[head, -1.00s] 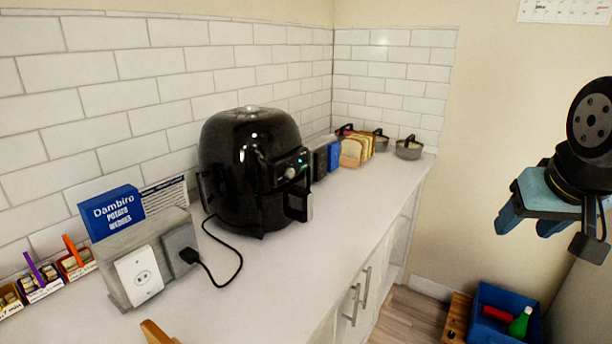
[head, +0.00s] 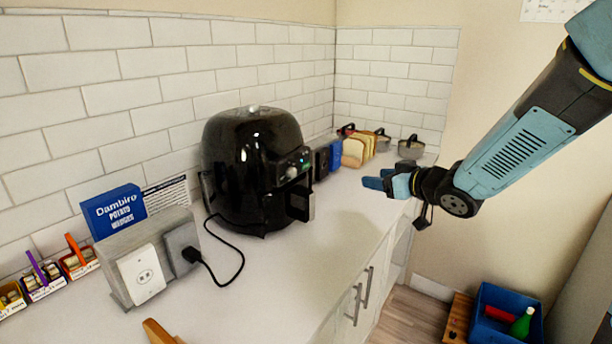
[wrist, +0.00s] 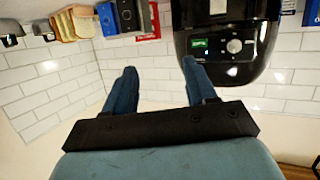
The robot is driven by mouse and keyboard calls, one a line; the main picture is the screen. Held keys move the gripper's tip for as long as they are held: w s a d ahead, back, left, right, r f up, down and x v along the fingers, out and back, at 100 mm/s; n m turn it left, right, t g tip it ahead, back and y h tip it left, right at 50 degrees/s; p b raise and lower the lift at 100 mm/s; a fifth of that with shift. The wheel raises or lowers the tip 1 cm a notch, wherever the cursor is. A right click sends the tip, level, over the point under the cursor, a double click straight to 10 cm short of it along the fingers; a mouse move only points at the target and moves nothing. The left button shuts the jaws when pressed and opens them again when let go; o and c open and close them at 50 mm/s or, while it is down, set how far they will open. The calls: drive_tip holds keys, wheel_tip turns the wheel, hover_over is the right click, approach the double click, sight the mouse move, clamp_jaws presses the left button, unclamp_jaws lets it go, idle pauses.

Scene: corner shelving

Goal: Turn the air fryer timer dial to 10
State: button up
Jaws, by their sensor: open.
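The black air fryer (head: 250,165) stands upright on the counter against the tiled wall. Its control panel, with a round silver dial (head: 291,172) and a small green display, faces the right side of the head view. In the wrist view the air fryer (wrist: 225,60) appears upside down at top right, with the dial (wrist: 234,46) beside the green display. The dial's setting is too small to read. My gripper (head: 368,184) is over the counter's right edge, to the right of the air fryer and apart from it. Its two blue fingers (wrist: 157,82) are open and empty.
A Dambiro potato wedges box (head: 113,212) and a socket block with a plugged black cord stand at left. Bread slices (head: 355,152), small boxes and metal pots (head: 410,147) stand behind, towards the corner. Counter between fryer and gripper is clear. A blue crate (head: 480,325) sits on the floor.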

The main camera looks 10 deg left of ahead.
drive_tip(key=s+a+f+n+g+y, duration=0.1)
drive_tip(key=s+a+n+g+y, duration=0.1)
drive_tip(key=s+a+g+y, duration=0.3)
drive_tip(key=y, duration=0.2)
approach(294, 173)
drive_tip(key=x, duration=0.8)
drive_tip(key=shift+d, duration=0.1)
clamp_jaws()
